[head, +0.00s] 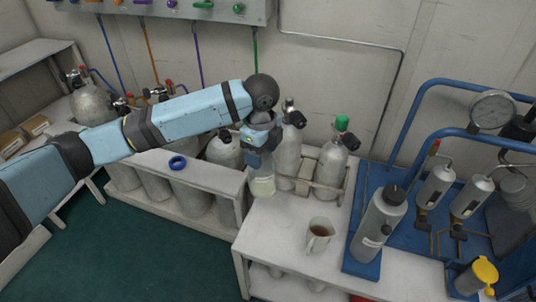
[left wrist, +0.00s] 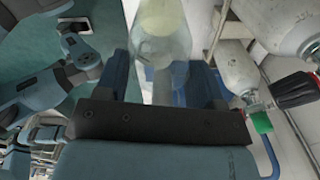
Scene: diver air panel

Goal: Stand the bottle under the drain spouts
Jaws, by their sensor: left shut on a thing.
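My left gripper (head: 257,157) is shut on a clear bottle (head: 262,185) with a pale bottom part. In the left wrist view the clear bottle (left wrist: 160,45) lies between the two blue fingers (left wrist: 160,80). Two grey cylinders with thin metal pipes below them, which look like the drain spouts (head: 437,232), are on the blue panel frame at the right. They are well to the right of the bottle. My right gripper does not show clearly in either view.
A tall grey bottle (head: 380,226) stands on the blue base, left of the spouts. A jug with brown liquid (head: 319,235) stands on the bench (head: 285,238). Gas cylinders (head: 331,165) stand behind. A yellow-lidded container (head: 478,276) is at the front right.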

